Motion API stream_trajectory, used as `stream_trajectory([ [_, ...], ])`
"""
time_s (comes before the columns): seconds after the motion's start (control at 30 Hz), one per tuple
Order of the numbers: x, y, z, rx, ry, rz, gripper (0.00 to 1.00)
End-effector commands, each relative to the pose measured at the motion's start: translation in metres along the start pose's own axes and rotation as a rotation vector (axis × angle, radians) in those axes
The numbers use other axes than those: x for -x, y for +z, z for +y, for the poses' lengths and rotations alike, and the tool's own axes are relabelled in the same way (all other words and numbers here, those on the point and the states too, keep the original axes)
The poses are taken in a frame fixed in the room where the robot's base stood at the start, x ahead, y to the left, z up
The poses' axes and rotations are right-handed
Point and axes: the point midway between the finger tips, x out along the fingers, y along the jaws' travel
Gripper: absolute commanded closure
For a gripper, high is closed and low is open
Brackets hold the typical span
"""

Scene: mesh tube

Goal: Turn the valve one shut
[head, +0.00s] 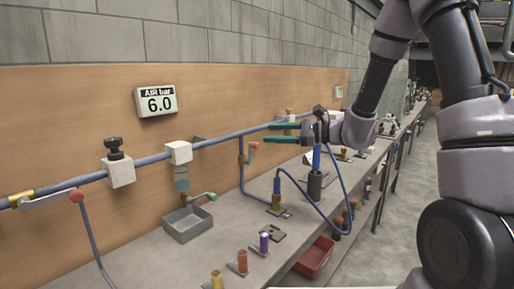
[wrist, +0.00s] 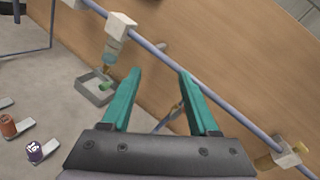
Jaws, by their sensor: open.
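A blue air pipe (head: 225,139) runs along the wooden backboard. At the far left, a valve has a grey lever (head: 48,201) with a red end, lying roughly along the pipe. A second red-ended lever (head: 253,146) sits on a drop pipe in the middle. A green-handled valve (head: 209,196) is below the filter, and its green end shows in the wrist view (wrist: 106,87). I cannot read which is valve one. My gripper (head: 270,133) is open and empty, near the pipe and the middle lever. Its teal fingers (wrist: 160,72) point toward the pipe; the middle lever is not clear there.
A gauge (head: 157,101) reads AIR bar 6.0. A white regulator block (head: 119,172) with a black knob and a filter (head: 180,177) hang on the pipe. A grey tray (head: 187,225) and several coloured spools stand on the bench (head: 160,265). A blue hose loops at right.

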Motion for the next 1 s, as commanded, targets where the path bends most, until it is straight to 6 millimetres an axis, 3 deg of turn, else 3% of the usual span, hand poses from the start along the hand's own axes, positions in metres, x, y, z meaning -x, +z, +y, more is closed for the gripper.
stream_trajectory([
  [0.03,-0.006,-0.024,-0.007,-0.065,-0.062,-0.004,0.39],
  [0.1,-0.011,-0.051,-0.018,-0.132,-0.154,-0.005,0.39],
  [0.3,-0.012,-0.107,-0.035,-0.242,-0.333,0.014,0.39],
  [0.57,-0.026,-0.119,-0.045,-0.259,-0.373,0.02,0.39],
  [1.0,-0.097,-0.125,-0.072,-0.26,-0.371,0.021,0.39],
])
